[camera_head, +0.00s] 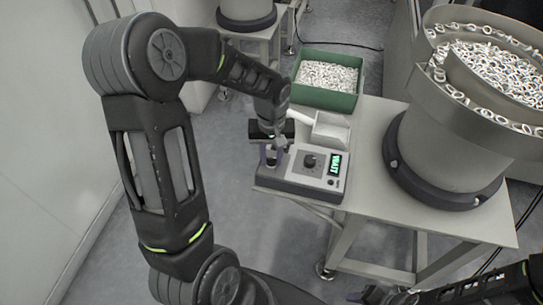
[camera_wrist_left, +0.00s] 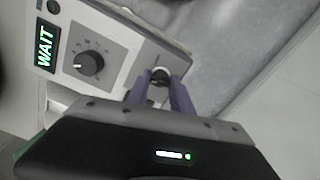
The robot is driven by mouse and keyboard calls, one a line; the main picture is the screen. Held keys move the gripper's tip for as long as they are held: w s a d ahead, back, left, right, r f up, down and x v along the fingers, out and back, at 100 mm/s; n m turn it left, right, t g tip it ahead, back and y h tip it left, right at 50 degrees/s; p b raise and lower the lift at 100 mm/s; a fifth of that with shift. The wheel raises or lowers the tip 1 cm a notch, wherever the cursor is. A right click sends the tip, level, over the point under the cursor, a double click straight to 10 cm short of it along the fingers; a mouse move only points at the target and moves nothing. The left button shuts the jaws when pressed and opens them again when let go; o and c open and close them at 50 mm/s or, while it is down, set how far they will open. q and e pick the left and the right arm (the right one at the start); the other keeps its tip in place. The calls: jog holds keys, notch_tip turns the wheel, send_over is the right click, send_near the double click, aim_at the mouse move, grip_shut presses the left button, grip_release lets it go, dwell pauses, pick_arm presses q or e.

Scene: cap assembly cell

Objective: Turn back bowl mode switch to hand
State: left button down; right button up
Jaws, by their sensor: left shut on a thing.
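The control box (camera_head: 298,185) stands on the front left part of the table. It has a dark dial (camera_head: 311,161) and a green display (camera_head: 336,164) that reads WAIT. My left gripper (camera_head: 271,158) is over the left end of the box. In the left wrist view its purple fingers (camera_wrist_left: 160,90) are shut on a small round dark switch knob (camera_wrist_left: 159,75) with a light rim. The fingers hide part of this knob. The dial (camera_wrist_left: 89,63) and the display (camera_wrist_left: 45,46) show beside it, untouched. My right gripper (camera_head: 390,297) is low at the bottom edge, partly cut off.
A green bin (camera_head: 330,92) of small white rings stands behind the box. A white scoop (camera_head: 331,131) lies between them. A large bowl feeder (camera_head: 445,150) full of rings fills the right of the table (camera_head: 372,190). Another feeder (camera_head: 246,15) stands farther back.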

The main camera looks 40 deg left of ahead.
aim_at(271, 159)
pick_arm(q)
jog(key=m, duration=0.6)
jog(key=shift+m, duration=0.3)
jog(key=m, duration=0.5)
jog(key=shift+m, duration=0.4)
jog(key=c, duration=1.1)
grip_release()
notch_tip(271, 159, up, 8)
jog(key=shift+f, duration=0.1)
